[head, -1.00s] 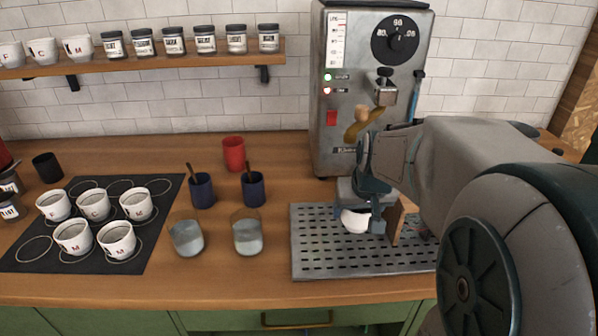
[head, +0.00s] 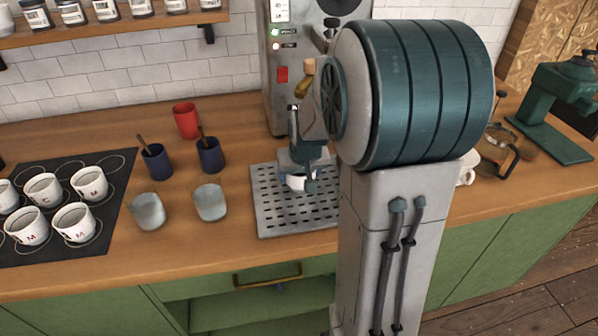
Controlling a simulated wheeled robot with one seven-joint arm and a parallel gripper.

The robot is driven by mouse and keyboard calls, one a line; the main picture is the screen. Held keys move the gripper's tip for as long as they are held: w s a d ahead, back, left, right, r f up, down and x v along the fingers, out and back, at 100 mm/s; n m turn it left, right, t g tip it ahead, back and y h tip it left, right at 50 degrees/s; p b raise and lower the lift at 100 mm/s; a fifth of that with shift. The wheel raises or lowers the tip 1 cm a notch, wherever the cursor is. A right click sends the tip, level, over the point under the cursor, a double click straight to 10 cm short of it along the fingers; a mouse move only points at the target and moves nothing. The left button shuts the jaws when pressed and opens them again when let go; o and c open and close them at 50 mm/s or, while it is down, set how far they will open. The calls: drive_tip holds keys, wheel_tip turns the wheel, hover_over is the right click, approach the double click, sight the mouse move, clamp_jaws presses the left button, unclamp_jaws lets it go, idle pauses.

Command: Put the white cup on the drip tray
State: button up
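The white cup (head: 296,183) is a small white shape low between the fingers of my gripper (head: 300,182), over the middle of the drip tray. My gripper points down and its fingers sit close against the cup's sides, shut on it. The near finger and the gripper body hide much of the cup. The drip tray (head: 266,221) is a grey metal plate with rows of slots in front of the espresso machine. I cannot tell whether the cup's base touches it. My arm hides the tray's right part.
The espresso machine (head: 279,108) stands just behind the tray. Two glass cups (head: 210,202) and two dark blue cups (head: 210,155) with handles sticking out stand left of it, with a red cup (head: 186,120). Several marked white cups stand on a black mat (head: 114,208). A green grinder (head: 560,100) is at right.

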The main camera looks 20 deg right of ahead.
drive_tip(key=shift+f, duration=0.1)
drive_tip(key=o, duration=0.8)
drive_tip(key=shift+f, duration=0.1)
drive_tip(key=o, duration=0.4)
drive_tip(key=shift+r, duration=0.2)
drive_tip(key=shift+r, duration=0.2)
drive_tip(key=v, duration=1.1)
drive_tip(key=s+a+f+n+g, duration=0.1)
drive_tip(key=s+a+f, duration=0.1)
drive_tip(key=s+a, duration=0.2)
drive_tip(key=s+a+f+n+g+y, duration=0.1)
drive_tip(key=s+a, duration=0.4)
drive_tip(key=s, duration=0.6)
drive_tip(key=shift+s+f, duration=0.3)
drive_tip(key=shift+f, duration=0.05)
